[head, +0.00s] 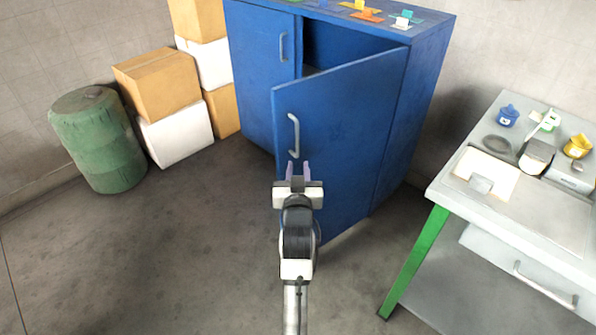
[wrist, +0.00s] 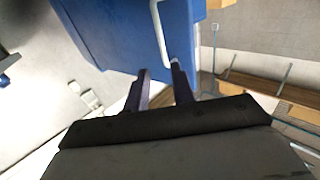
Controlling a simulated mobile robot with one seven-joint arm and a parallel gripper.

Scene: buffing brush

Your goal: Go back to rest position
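My gripper (head: 297,170) is in front of the blue cabinet's right door, just below the door's handle in the head view. Its two purple fingers are apart with nothing between them; the gripper also shows in the wrist view (wrist: 160,75). The blue cabinet (head: 258,75) stands against the back wall. Its right door (head: 345,140) is partly open, with a dark gap behind it. The door's pale handle (head: 294,135) is near my fingertips and shows in the wrist view (wrist: 160,35). I cannot tell whether the fingers touch it. The left door looks shut.
A grey workbench (head: 510,215) with green legs stands at the right, holding a brush and small containers. A green barrel (head: 98,140) and stacked boxes (head: 160,85) stand at the left. Small coloured items lie on the cabinet top. The floor (head: 150,260) at the left front is clear.

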